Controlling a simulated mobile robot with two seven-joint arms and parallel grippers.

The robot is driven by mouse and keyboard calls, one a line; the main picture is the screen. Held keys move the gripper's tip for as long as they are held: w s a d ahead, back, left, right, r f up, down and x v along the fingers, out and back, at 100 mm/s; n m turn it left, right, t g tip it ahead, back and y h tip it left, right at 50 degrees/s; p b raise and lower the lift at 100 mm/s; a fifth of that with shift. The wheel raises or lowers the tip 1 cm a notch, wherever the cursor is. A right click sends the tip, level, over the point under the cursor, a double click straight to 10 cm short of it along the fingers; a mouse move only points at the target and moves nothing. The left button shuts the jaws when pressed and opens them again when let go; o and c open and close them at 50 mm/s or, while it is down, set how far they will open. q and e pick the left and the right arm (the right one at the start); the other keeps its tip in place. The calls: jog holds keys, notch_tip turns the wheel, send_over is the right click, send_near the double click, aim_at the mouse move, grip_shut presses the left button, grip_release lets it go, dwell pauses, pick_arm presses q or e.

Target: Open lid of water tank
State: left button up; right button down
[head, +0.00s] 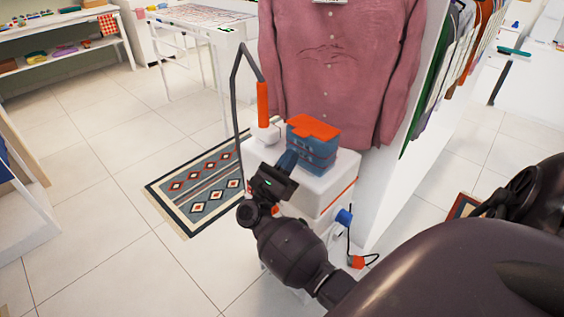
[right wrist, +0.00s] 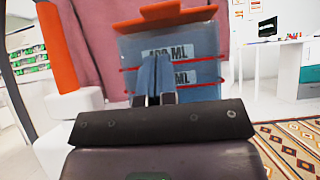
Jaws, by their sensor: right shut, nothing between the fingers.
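The water tank (head: 313,149) is a translucent blue box with an orange lid (head: 312,126), standing on a white appliance (head: 318,189). In the right wrist view the tank (right wrist: 205,58) fills the upper middle, with "400 ML" markings and red lines, and its orange lid (right wrist: 165,20) shows on top. My right gripper (head: 287,160) is shut and empty at the tank's front left; its fingers (right wrist: 153,72) overlap the tank's front below the lid. I cannot tell whether they touch it. My left gripper is not in view.
An orange-handled hose wand (head: 262,104) stands left of the tank. A pink shirt (head: 345,62) hangs right behind it. A white wall panel (head: 402,170) stands at the right. A patterned rug (head: 205,180) and open tiled floor lie to the left.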

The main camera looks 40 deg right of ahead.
aim_at(299, 133)
jog(key=shift+d+r+p, duration=0.15)
jog(key=shift+r+p, duration=0.15)
jog(key=shift+r, duration=0.7)
jog(key=shift+d+r+p, duration=0.1)
jog(key=shift+r+p, duration=0.15)
jog(key=shift+r, duration=0.7)
jog(key=shift+r, duration=0.15)
